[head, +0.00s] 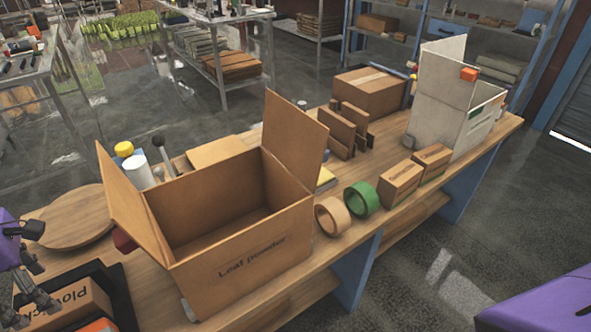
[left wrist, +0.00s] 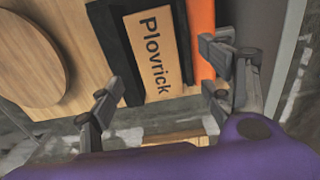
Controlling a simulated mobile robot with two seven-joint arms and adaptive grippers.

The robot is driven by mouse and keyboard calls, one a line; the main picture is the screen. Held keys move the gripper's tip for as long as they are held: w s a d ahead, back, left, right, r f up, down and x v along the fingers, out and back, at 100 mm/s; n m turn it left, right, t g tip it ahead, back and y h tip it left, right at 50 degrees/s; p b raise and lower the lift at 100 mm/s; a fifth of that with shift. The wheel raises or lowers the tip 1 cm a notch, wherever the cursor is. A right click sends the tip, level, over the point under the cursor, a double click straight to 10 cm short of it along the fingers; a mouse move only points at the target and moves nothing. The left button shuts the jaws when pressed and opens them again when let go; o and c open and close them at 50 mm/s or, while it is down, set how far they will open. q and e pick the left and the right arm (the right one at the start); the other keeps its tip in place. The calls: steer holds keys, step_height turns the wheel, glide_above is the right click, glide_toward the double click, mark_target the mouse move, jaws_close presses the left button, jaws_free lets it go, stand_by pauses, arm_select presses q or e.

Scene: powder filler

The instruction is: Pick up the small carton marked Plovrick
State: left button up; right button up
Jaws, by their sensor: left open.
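The small carton marked Plovrick (head: 72,306) is brown with black lettering and lies in a black tray (head: 128,290) at the lower left of the head view. In the left wrist view the carton (left wrist: 153,50) lies ahead, between the lines of the two fingers, next to an orange item (left wrist: 203,40). My left gripper (head: 38,302) is open and empty, just left of the carton in the head view. In the left wrist view its fingers (left wrist: 160,96) are spread wide, with no visible contact with the carton. My right gripper is out of view.
A large open box marked Leaf powder (head: 250,262) stands right of the tray. A round wooden board (head: 68,218) lies behind it.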

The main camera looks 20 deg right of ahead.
mark_target(69, 316)
arm_select(q)
steer(key=f, duration=0.2)
steer(key=f+p, duration=0.1)
steer(key=f, duration=0.2)
steer(key=shift+w+a+f, duration=0.1)
steer(key=shift+w+f, duration=0.1)
steer(key=shift+f, duration=0.1)
jaws_close()
